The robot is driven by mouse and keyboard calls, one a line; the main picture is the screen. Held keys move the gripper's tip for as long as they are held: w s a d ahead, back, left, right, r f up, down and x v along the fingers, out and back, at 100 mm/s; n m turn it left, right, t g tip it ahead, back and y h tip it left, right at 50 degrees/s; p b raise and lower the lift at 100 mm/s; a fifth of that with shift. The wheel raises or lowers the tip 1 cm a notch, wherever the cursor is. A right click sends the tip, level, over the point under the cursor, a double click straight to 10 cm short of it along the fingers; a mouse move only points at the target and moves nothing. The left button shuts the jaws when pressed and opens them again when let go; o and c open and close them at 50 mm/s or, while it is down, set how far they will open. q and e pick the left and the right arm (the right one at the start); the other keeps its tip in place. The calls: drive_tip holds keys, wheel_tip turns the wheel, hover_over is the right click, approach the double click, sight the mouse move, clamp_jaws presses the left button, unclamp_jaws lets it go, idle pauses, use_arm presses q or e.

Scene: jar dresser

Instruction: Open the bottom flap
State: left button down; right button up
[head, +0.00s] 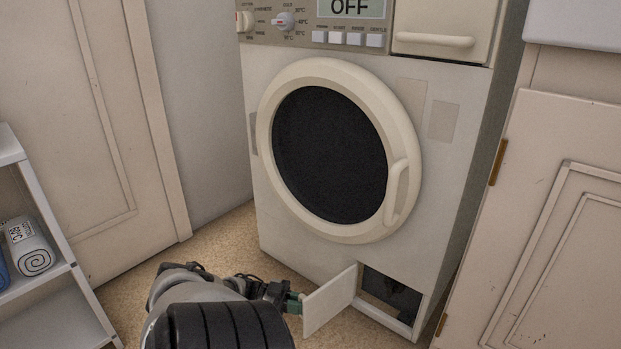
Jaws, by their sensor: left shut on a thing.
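The washing machine (432,185) stands in the middle of the head view, its round door shut. The bottom flap (330,300) is swung out to the left of its opening (392,295), hinged on the opening's left side. The dark inside of the opening shows. My left gripper (292,302) is at the flap's outer left edge, shut on it. Its fingertips are small and partly hidden by the flap and my own arm. My right gripper is not in view.
A white shelf (40,228) with a rolled towel (29,246) stands at the left. A cabinet door (555,220) is close to the machine's right side. Tan floor (225,245) is free between the shelf and the machine.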

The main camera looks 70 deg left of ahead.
use_arm(q)
drive_tip(key=shift+w+a+r, duration=0.1)
drive_tip(key=shift+w+a, duration=0.05)
drive_tip(key=shift+w, duration=0.1)
drive_tip(key=c, duration=1.1)
unclamp_jaws()
drive_tip(key=shift+w, duration=0.15)
drive_tip(key=shift+c, duration=0.2)
drive_tip(key=shift+s+a, duration=0.1)
drive_tip(key=shift+s, duration=0.25)
drive_tip(key=b+v, duration=0.3)
drive_tip(key=v, duration=0.7)
drive_tip(key=shift+a, duration=0.15)
